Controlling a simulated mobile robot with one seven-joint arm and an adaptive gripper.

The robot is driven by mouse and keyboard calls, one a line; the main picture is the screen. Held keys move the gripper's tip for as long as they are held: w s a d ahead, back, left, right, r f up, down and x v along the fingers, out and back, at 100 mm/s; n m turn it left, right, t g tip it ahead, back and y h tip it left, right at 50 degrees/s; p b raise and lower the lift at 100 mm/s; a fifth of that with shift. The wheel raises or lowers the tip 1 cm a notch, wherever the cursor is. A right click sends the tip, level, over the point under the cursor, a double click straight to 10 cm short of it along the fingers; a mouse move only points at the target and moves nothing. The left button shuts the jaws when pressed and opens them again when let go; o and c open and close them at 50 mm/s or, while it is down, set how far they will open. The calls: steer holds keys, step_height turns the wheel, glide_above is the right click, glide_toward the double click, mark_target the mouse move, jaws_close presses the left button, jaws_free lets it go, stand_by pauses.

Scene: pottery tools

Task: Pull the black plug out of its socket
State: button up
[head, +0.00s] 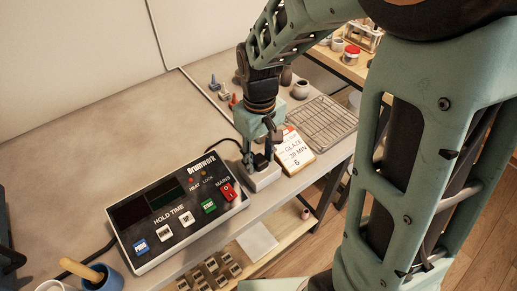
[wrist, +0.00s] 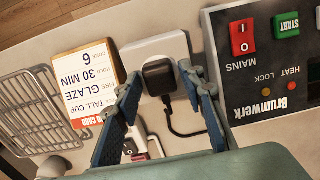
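The black plug (wrist: 158,77) sits in the white socket box (wrist: 150,48) in the wrist view, with its black cord (wrist: 184,132) curving away below it. My gripper (wrist: 160,74) is open, with one blue finger on each side of the plug and a small gap visible on both sides. In the head view my gripper (head: 259,158) points down over the white socket box (head: 263,180) at the table's front edge. The plug is mostly hidden by the fingers there.
The Brumwerk control box (head: 178,215) stands close left of the socket. A glaze card (head: 294,152) stands close on the right, with a wire rack (head: 322,124) beyond. A blue cup (head: 103,278) is at front left. The table behind the control box is clear.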

mark_target(259, 159)
jaws_close()
steer(key=shift+r, duration=0.1)
steer(key=shift+r+p, duration=2.4)
steer(key=shift+r, duration=0.55)
